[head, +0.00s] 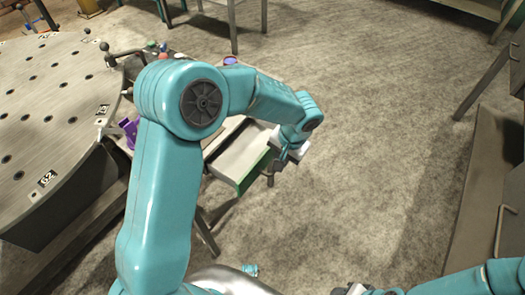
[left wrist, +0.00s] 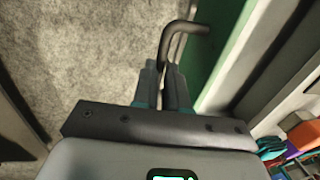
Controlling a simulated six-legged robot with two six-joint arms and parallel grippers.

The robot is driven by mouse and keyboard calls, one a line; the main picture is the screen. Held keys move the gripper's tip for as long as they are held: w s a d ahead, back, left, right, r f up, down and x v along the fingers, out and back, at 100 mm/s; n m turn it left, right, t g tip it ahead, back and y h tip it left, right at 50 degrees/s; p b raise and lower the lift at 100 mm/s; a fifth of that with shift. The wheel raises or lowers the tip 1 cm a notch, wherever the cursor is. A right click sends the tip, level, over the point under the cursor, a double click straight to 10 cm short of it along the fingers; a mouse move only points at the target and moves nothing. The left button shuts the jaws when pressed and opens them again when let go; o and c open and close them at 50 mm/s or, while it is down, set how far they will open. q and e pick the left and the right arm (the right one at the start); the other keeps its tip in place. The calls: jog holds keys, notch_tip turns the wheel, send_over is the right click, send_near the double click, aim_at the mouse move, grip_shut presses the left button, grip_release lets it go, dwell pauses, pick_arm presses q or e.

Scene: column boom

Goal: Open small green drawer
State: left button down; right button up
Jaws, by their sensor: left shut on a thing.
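The small drawer has a green front (head: 256,172) and a pale open-topped inside (head: 238,150); it stands pulled out of its unit in the head view. The green front (left wrist: 207,52) also shows in the left wrist view. Its dark bent handle (left wrist: 182,36) runs down between my left gripper's fingers. My left gripper (left wrist: 166,85) is shut on the handle; in the head view the gripper (head: 284,158) is at the drawer front, partly hidden by its wrist. My right gripper (head: 352,288) is at the bottom edge, cut off, its fingers unclear.
A round perforated metal table (head: 50,110) stands at the left, with a purple item (head: 129,130) by its edge. Small coloured objects lie behind my left arm. A grey bench (head: 487,190) stands at the right. The floor between is clear.

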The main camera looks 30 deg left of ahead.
pick_arm(q)
jog(key=shift+d, duration=0.85)
jog(key=c, duration=1.2)
grip_release()
jog(key=shift+o, duration=0.2)
jog(key=shift+r, duration=0.1)
notch_tip(320, 180, up, 16)
jog(key=d+p, duration=0.2)
jog(key=d, duration=0.1)
jog(key=shift+s+p, duration=0.15)
jog(key=shift+p, duration=0.2)
